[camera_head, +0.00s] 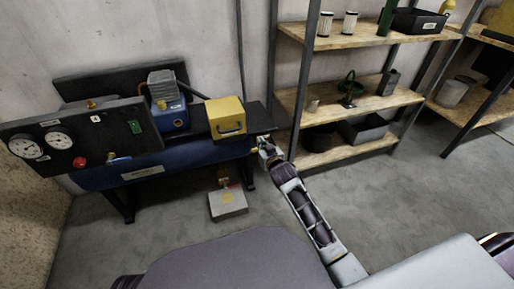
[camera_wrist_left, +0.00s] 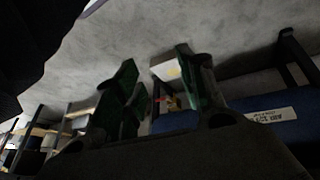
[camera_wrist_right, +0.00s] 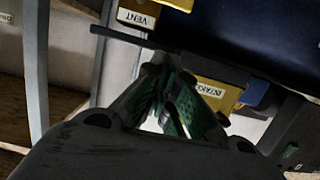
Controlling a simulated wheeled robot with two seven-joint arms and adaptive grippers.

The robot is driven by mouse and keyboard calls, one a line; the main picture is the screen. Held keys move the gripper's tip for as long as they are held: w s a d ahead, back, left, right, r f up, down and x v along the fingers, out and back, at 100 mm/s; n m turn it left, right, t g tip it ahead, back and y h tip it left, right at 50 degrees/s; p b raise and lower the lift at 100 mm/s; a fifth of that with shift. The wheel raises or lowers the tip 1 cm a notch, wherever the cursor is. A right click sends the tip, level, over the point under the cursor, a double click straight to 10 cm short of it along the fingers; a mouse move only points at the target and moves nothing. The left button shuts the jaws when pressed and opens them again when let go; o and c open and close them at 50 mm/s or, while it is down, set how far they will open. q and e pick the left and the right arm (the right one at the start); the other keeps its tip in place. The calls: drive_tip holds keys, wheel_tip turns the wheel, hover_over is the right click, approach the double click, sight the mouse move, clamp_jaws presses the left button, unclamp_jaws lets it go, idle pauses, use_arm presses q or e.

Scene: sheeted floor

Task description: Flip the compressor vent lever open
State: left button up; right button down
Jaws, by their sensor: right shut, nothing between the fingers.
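The compressor's blue tank (camera_head: 195,156) lies along the wall at the left in the head view. My right gripper (camera_head: 266,149) is at the tank's right end.
A panel with gauges (camera_head: 59,140) and a red knob (camera_head: 79,162) fronts the compressor. A yellow box (camera_head: 226,117) sits on top. An INTAKE label (camera_wrist_right: 210,90) is beside my right fingers. A shelf rack (camera_head: 335,98) stands close on the right. A grey block (camera_head: 229,203) lies on the floor.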

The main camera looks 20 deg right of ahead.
drive_tip(key=shift+b+x, duration=1.05)
drive_tip(key=shift+x, duration=1.75)
use_arm(q)
wheel_tip(320, 180, down, 9)
drive_tip(key=d+n+t+h+b, duration=0.1)
drive_tip(key=d+b, duration=0.1)
drive_tip(key=shift+f+t, duration=0.15)
drive_tip(key=shift+t, duration=0.25)
use_arm(e)
drive_tip(key=shift+f, duration=2)
use_arm(q)
drive_tip(key=shift+w, duration=0.15)
drive_tip(key=shift+a, duration=0.15)
